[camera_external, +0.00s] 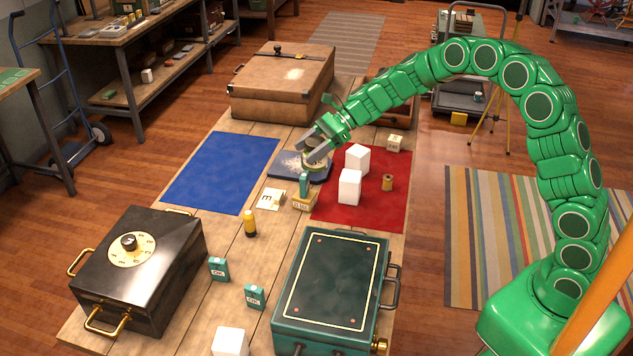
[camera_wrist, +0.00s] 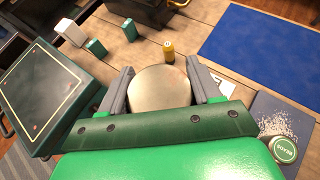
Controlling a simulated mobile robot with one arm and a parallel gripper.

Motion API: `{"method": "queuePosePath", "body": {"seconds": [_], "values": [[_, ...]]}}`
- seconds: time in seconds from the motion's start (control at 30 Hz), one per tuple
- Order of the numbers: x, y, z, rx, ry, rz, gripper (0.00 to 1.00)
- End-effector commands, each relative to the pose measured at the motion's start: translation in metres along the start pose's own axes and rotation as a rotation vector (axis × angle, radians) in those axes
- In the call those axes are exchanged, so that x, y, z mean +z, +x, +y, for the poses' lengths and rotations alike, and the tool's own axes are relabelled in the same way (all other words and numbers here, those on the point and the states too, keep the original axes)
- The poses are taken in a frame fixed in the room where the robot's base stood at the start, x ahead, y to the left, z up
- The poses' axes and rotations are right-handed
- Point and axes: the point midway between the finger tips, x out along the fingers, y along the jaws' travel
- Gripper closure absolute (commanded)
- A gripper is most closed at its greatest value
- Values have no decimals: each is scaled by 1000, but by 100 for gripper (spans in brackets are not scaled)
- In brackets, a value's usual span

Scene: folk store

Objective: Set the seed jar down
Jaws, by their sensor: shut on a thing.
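My gripper (camera_external: 314,145) is low over the back middle of the table, at the small dark blue tray (camera_external: 283,166). In the wrist view my gripper (camera_wrist: 160,88) is shut around a round thing with a plain tan, brass-like top, which I take for the seed jar (camera_wrist: 160,88). Only its top shows there, and in the external view the fingers partly hide it. I cannot tell whether its bottom touches anything. In the wrist view, the tray (camera_wrist: 262,112) with pale grains lies to the right, with a green-topped round container (camera_wrist: 284,150) bearing lettering.
White blocks (camera_external: 349,187) stand on the red mat (camera_external: 385,213) close to the right. A small green item (camera_external: 304,184) and a white card (camera_external: 270,199) are in front. The blue mat (camera_external: 220,170) is clear. A brown case (camera_external: 283,85) stands behind, a green case (camera_external: 332,285) in front.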

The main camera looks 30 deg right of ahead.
Motion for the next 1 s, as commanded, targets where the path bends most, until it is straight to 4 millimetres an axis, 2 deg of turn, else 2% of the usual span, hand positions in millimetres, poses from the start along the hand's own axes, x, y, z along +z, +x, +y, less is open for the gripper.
{"method": "queuePosePath", "body": {"seconds": [0.03, 0.2, 0.5, 0.8, 1.0], "values": [[-9, -17, -10, -21, 12, -1, 77], [-35, -64, -33, -79, 44, -2, 77], [-83, -151, -62, -180, 99, -3, 77], [-128, -233, -76, -274, 151, -6, 77], [-148, -269, -78, -316, 174, -8, 77]]}}
